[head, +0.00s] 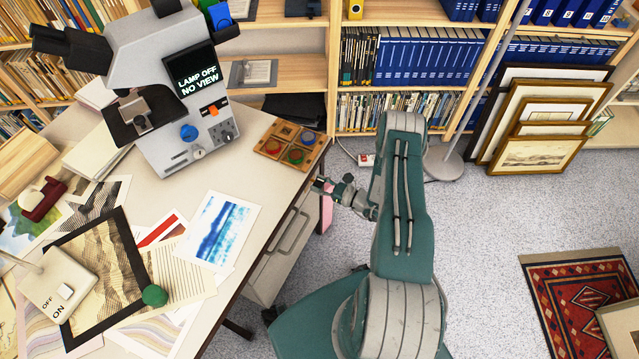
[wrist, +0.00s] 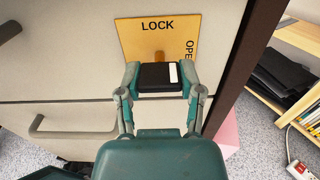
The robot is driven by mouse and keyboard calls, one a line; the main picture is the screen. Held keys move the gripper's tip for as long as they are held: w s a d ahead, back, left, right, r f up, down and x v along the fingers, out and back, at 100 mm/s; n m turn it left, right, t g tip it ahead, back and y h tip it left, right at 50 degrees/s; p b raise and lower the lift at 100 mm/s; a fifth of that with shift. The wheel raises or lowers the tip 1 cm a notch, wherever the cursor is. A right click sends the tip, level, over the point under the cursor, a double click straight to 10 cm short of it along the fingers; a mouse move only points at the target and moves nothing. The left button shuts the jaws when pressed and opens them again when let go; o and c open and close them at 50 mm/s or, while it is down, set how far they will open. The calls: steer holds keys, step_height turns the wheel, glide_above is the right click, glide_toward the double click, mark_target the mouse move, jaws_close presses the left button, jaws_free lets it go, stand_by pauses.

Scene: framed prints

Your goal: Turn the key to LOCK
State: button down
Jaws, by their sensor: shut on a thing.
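In the wrist view, a yellow plate (wrist: 133,38) is fixed to the pale cabinet front. LOCK is printed along its top, and the letters OPE run down its right side, the rest hidden. A brass-coloured piece (wrist: 159,56) shows at the plate's middle. Just in front of it is a black key head (wrist: 155,77) with a white mark towards its right end. My gripper (wrist: 158,82) is shut on the key head, one finger at each side. In the head view my gripper (head: 324,186) is beside the desk's right edge; the plate is not visible there.
The cabinet (wrist: 60,115) has a bar handle (wrist: 75,128) left of my gripper. A dark desk leg (wrist: 245,62) stands close on the right, with a pink object (wrist: 228,132) beside it. The desk (head: 235,170) holds a microscope (head: 180,95) and prints. Floor is open to the right.

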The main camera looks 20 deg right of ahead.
steer(key=c, duration=1.4)
jaws_free()
steer(key=shift+n, duration=0.3)
steer(key=c, duration=1.4)
jaws_free()
steer(key=n, duration=0.4)
steer(key=shift+d, duration=0.1)
steer(key=c, duration=1.4)
jaws_free()
steer(key=n, duration=0.5)
steer(key=shift+w, duration=0.1)
steer(key=c, duration=1.4)
jaws_free()
steer(key=n, duration=0.4)
steer(key=c, duration=1.4)
jaws_free()
steer(key=shift+n, duration=2.1)
steer(key=c, duration=1.4)
jaws_free()
steer(key=shift+c, duration=1.2)
jaws_free()
steer(key=shift+r, duration=0.1)
